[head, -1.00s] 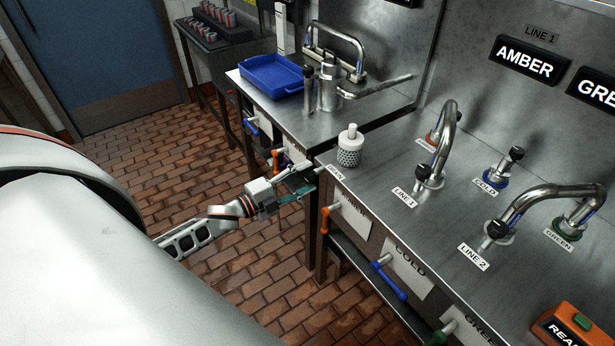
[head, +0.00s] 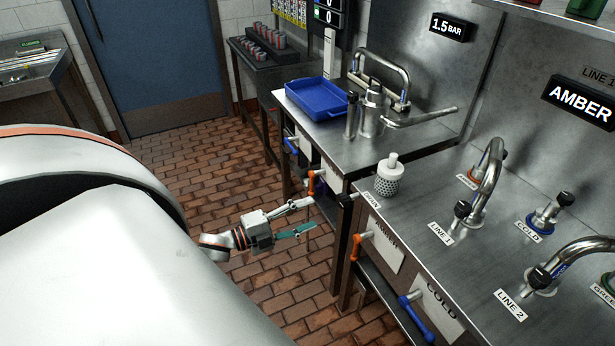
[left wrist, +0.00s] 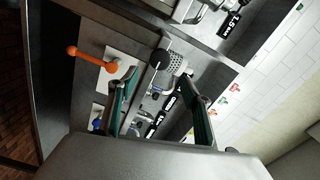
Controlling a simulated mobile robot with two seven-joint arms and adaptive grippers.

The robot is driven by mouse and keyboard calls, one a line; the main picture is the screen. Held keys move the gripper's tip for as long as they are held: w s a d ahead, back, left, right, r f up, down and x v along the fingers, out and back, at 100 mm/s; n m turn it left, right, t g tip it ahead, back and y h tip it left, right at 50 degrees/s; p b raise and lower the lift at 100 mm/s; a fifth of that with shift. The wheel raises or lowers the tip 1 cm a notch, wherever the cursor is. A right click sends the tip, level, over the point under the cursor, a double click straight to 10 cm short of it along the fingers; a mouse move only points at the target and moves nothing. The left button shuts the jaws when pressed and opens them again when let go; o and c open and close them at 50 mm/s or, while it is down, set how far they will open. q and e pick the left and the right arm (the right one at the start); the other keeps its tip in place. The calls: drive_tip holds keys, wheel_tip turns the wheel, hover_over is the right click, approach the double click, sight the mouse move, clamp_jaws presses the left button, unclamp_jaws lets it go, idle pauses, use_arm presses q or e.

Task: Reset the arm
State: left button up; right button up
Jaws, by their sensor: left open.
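My left gripper (head: 305,217) is in the head view, in the air over the brick floor, to the left of the steel counter's front edge. Its two fingers are spread apart with nothing between them. In the left wrist view its fingers (left wrist: 160,105) also stand apart, with the counter and its fittings beyond. My left arm comes in from the left, partly hidden behind my white body. My right gripper is not in either view.
A steel counter (head: 440,203) with taps fills the right. A white dotted-base container (head: 389,176) stands near its corner. Orange (head: 361,243) and blue (head: 413,312) valve handles stick out from its front. A blue tray (head: 316,98) sits farther back. Open brick floor (head: 185,150) lies left.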

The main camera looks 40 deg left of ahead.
use_arm(q)
drive_tip(key=shift+d, duration=0.1)
drive_tip(key=s+d+f+n+g+y, duration=0.2)
drive_tip(key=s+d+f+n+g, duration=0.1)
drive_tip(key=s+d+f+n, duration=0.4)
drive_tip(key=s+d+f+n+g+y, duration=0.2)
drive_tip(key=s+d+f+n, duration=0.4)
drive_tip(key=d, duration=0.7)
drive_tip(key=f+n+g, duration=0.1)
drive_tip(key=f+n, duration=0.1)
drive_tip(key=shift+s+n+y, duration=0.3)
drive_tip(key=shift+s, duration=0.05)
